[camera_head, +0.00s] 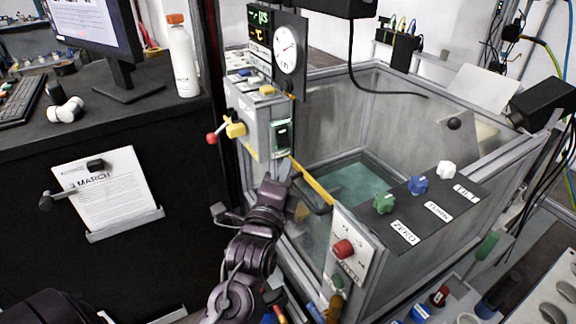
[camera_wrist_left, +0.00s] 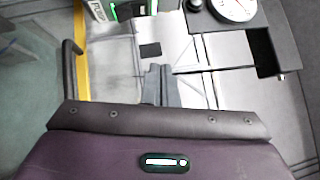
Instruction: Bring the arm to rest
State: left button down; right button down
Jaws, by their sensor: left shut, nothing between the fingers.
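My left arm (camera_head: 258,235) reaches up from the bottom middle of the head view, bent at the wrist. My left gripper (camera_head: 282,168) is at the near left corner of the glass-walled tank, just below the control box and beside the yellow edge strip. In the left wrist view its two thin grey fingers (camera_wrist_left: 160,72) are together with nothing between them. They lie over grey panels, and I cannot tell whether they touch anything. My right gripper is not in view.
The tank (camera_head: 375,85) holds greenish water. The control box (camera_head: 262,130) has a green-lit switch, a yellow knob and a red-tipped lever. A dark handle (camera_head: 312,194) is close right of the gripper. A panel with green, blue and white knobs (camera_head: 418,185) is at right. A desk (camera_head: 130,118) is left.

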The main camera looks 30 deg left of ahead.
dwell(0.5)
pick_arm(q)
jog(key=s+d+f+n+g+h, duration=0.2)
jog(key=s+d+f+n+g, duration=0.15)
jog(key=f, duration=0.35)
jog(key=s+d+f+n+g+h, duration=0.2)
jog(key=f+n+g+h, duration=0.15)
jog(key=f, duration=0.25)
jog(key=s+d+f+n+g, duration=0.2)
jog(key=s+f+n+g, duration=0.6)
jog(key=s, duration=0.4)
notch_tip(320, 180, down, 28)
jog(key=s+g, duration=0.2)
jog(key=s+a+f, duration=0.2)
jog(key=s+f, duration=0.8)
jog(key=s+a+f+g, duration=0.1)
jog(key=s+f, duration=0.9)
jog(key=shift+s+a+y, duration=0.2)
jog(key=shift+a+y, duration=0.15)
jog(key=shift+a, duration=0.05)
